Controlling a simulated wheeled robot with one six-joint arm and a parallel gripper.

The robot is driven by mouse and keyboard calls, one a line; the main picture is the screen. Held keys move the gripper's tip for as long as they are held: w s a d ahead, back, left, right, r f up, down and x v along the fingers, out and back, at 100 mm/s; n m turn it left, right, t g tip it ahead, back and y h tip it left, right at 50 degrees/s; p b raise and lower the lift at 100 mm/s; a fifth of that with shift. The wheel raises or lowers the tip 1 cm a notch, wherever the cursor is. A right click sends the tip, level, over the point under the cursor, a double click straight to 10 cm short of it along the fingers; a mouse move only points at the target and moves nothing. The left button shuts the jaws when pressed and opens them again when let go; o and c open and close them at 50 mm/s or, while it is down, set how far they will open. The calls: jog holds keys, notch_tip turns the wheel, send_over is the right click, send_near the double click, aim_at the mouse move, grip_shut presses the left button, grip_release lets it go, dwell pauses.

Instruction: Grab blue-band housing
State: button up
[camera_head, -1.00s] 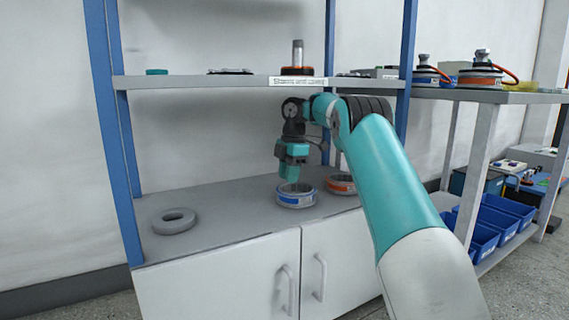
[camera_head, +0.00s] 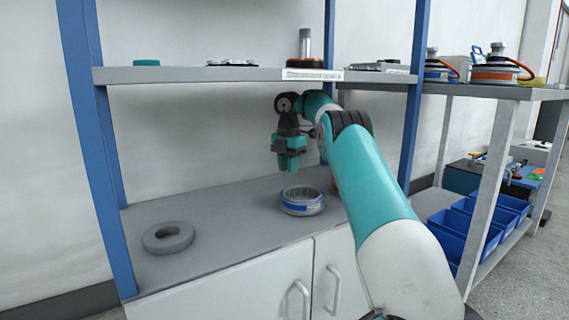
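The blue-band housing (camera_head: 302,209) is a pale ring with a blue band, resting on the grey cabinet top. My gripper (camera_head: 290,168), with teal fingers pointing down, is above the housing and slightly to its left in the picture. A visible gap separates the fingertips from the ring, and nothing shows between them. The fingers are too small to tell whether they are open or shut. An orange-band housing (camera_head: 335,186) sits to the right, mostly hidden behind my arm.
A plain grey ring (camera_head: 167,239) lies on the left of the cabinet top. A shelf (camera_head: 200,75) with several parts runs above my gripper. Blue posts (camera_head: 95,150) stand at the shelf's ends. Blue bins (camera_head: 450,224) are at lower right. The cabinet top between the rings is clear.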

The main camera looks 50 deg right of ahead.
aim_at(290, 188)
jog(key=shift+w+a, duration=0.1)
jog(key=shift+s+d, duration=0.2)
jog(key=shift+d, duration=0.2)
jog(key=shift+f, duration=0.15)
notch_tip(290, 188, down, 7)
jog(key=b, duration=0.6)
jog(key=shift+f+b, duration=0.15)
jog(key=shift+b, duration=0.25)
grip_shut()
